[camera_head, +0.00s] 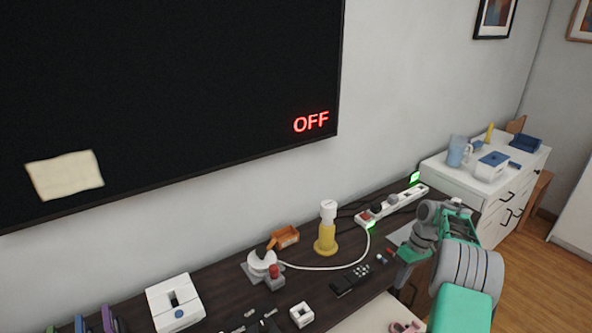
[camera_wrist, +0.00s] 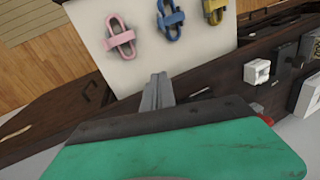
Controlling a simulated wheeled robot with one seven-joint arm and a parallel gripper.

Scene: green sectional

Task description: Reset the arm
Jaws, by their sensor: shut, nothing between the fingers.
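My gripper (camera_wrist: 157,78) shows in the wrist view with its two grey fingers together and nothing between them. Its green and dark housing fills the bottom of that view. In the head view my green and grey arm is bent at the right, over the right part of the dark bench (camera_head: 226,312). The gripper end there is small and partly hidden by the arm.
A white power strip (camera_head: 392,204) with a lit green light, a yellow bottle (camera_head: 326,238) and a white box (camera_head: 175,303) stand on the bench. In the wrist view, a pink looped piece (camera_wrist: 121,38) lies on a white panel (camera_wrist: 140,68). A wall screen (camera_head: 170,80) reads OFF.

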